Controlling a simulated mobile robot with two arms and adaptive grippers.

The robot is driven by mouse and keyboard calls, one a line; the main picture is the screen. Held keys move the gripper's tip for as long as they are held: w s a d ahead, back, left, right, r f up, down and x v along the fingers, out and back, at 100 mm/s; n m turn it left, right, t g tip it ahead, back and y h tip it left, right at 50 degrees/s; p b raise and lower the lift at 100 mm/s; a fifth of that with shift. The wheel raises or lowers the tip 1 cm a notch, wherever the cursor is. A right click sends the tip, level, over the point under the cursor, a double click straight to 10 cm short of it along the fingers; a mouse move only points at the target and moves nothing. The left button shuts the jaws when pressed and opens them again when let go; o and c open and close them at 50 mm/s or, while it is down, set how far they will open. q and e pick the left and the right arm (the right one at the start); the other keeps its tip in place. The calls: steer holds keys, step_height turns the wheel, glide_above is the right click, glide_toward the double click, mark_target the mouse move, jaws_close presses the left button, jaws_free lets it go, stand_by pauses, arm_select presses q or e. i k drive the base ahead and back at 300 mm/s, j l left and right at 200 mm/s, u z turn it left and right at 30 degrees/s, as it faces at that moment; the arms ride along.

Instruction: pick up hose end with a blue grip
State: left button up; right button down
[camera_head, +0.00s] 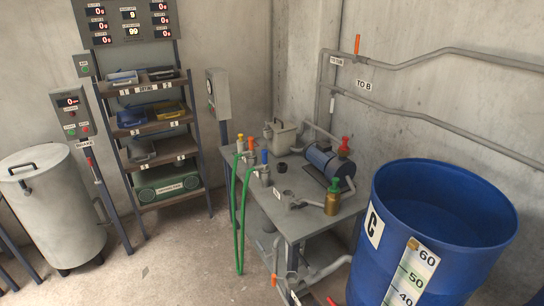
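A small fitting with a blue top (264,157) stands at the left part of the grey metal table; it looks like the hose end with a blue grip, but it is too small to be sure. Beside it to the left are similar fittings with an orange top (251,144) and a yellow top (240,138). A green hose (241,220) hangs in a loop from the table's left edge down towards the floor. Which fitting each hose end joins I cannot tell. Neither of my grippers is in view.
The table (300,226) also bears a blue motor or pump (322,160), a brass bottle with a green top (332,197) and a grey tank (281,134). A large blue drum (393,235) stands front right. Shelves (158,127) and a grey bin (54,215) stand left. Floor before the table is clear.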

mark_target(264, 168)
steer(key=i+j+z, duration=0.25)
steer(key=i+j, duration=0.25)
steer(key=i, duration=0.15)
steer(key=i+j+z, duration=0.3)
steer(key=i+j, duration=0.3)
steer(key=i+j+z, duration=0.2)
steer(key=i, duration=0.25)
steer(key=i+j+z, duration=0.15)
steer(key=i+j, duration=0.15)
steer(key=i, duration=0.15)
